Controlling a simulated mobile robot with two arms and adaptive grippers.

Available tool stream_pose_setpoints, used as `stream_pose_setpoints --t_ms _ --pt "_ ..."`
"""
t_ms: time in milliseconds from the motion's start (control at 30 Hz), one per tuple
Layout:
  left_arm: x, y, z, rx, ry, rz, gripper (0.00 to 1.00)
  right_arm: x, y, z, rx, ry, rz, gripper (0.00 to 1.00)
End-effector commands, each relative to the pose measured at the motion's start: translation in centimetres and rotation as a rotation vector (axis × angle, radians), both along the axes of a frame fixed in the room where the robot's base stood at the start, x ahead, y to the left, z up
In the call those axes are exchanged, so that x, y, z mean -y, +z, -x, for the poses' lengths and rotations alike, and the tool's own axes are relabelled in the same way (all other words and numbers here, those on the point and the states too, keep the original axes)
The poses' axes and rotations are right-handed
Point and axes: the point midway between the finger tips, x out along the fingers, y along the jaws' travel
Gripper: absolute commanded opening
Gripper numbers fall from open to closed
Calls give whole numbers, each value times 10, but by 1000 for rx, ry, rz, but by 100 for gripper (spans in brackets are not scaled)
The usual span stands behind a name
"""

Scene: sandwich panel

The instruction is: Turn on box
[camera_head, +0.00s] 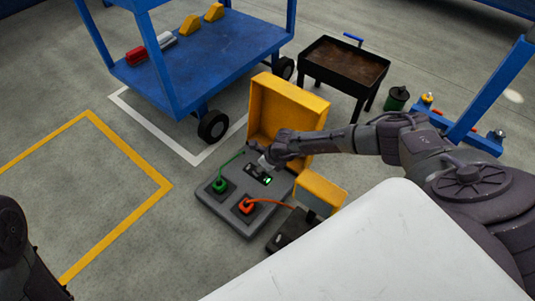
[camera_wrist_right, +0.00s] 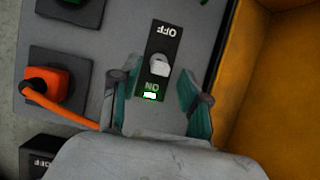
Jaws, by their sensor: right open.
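The grey box panel (camera_head: 240,215) lies on the floor, with a black switch plate (camera_head: 255,171) on it. In the right wrist view the switch plate (camera_wrist_right: 168,40) is marked OFF at one end and ON at the other. Its pale toggle lever (camera_wrist_right: 159,66) sits between the marks, and the ON mark (camera_wrist_right: 151,91) is lit green, with a bright white patch. My right gripper (camera_wrist_right: 157,70) is open, its teal fingers on either side of the switch; I cannot tell whether they touch it. It also shows over the panel in the head view (camera_head: 262,158). My left gripper is out of view.
A green plug (camera_head: 219,185) and an orange plug (camera_head: 246,206) with cables sit on the panel. A yellow open case (camera_head: 285,105) stands behind it. A smaller yellow box (camera_head: 320,190) is at right. A blue cart (camera_head: 215,60) and a dark tray stand (camera_head: 345,68) are farther back. Floor at left is clear.

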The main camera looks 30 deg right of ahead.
Motion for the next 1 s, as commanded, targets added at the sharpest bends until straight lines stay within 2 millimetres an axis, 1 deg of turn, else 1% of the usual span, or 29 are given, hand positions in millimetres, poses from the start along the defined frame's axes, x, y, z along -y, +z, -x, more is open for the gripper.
stream_pose_setpoints --t_ms 300,400,500,600,700,1000 --pt "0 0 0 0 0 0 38 10 57 26 1 0 1 46" --pt "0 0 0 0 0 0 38 12 74 33 2 2 3 46" --pt "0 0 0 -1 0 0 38 14 86 38 1 0 2 46" --pt "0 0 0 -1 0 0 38 15 94 42 -1 0 2 46" --pt "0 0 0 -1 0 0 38 15 98 44 -1 0 2 46" --pt "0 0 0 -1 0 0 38 15 98 43 -1 0 2 46"
